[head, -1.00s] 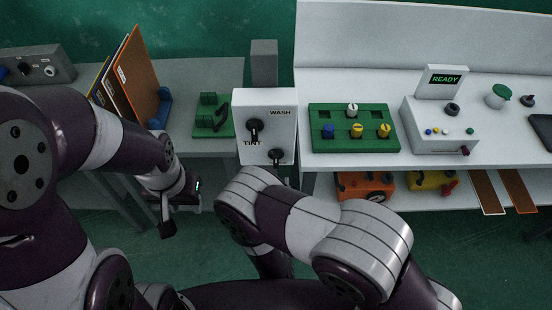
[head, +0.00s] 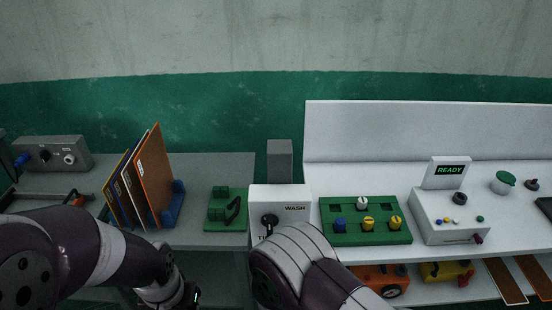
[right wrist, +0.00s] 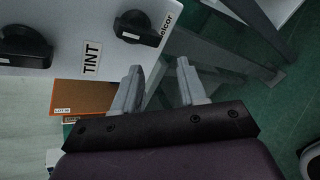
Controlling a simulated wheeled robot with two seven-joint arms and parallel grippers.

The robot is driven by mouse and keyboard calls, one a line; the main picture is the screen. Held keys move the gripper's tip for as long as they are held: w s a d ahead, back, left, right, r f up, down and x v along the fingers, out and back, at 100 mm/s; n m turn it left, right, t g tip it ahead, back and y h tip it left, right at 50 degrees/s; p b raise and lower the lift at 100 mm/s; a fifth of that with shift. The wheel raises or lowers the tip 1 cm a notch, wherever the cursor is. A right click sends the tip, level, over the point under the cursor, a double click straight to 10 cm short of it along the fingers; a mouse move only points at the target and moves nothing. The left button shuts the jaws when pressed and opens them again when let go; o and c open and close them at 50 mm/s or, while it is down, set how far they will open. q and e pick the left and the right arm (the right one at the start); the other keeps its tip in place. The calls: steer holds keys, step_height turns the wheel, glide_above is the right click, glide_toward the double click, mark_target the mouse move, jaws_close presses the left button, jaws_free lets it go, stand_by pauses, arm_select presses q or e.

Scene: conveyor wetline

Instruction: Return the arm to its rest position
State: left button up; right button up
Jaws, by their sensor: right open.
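My right gripper (right wrist: 158,80) is open and empty in the right wrist view, its two grey fingers apart. It is close to the white WASH/TINT box (right wrist: 70,20), whose TINT label and two black knobs show there. In the head view my right arm (head: 300,262) is bent in front of the white box (head: 281,195) and hides its lower part; the right gripper is hidden. My left arm (head: 90,250) reaches in from the left, low in front of the grey bench, and its fingers are cut off by the bottom edge.
A green board with coloured knobs (head: 365,236) and a READY console (head: 448,213) stand on the right bench. Upright folders (head: 154,170), a green fixture (head: 222,212) and a grey control box (head: 55,153) stand on the left bench. Orange and yellow units (head: 378,277) sit below.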

arm_select(q)
steer(key=shift+s+a+r, duration=0.1)
steer(key=shift+s+a, duration=0.35)
steer(key=shift+s, duration=0.15)
arm_select(e)
steer(key=s+d+r+m+g, duration=0.5)
steer(key=s+d+m, duration=0.3)
steer(key=m, duration=0.4)
steer(key=s+d+r+m+g, duration=0.6)
steer(key=s+d+m, duration=0.1)
steer(key=m, duration=0.5)
steer(key=shift+s+d+r+m+g, duration=0.3)
steer(key=shift+s+d+m, duration=0.05)
steer(key=shift+s+m, duration=0.05)
arm_select(q)
steer(key=shift+a, duration=0.1)
arm_select(e)
steer(key=shift+a, duration=0.15)
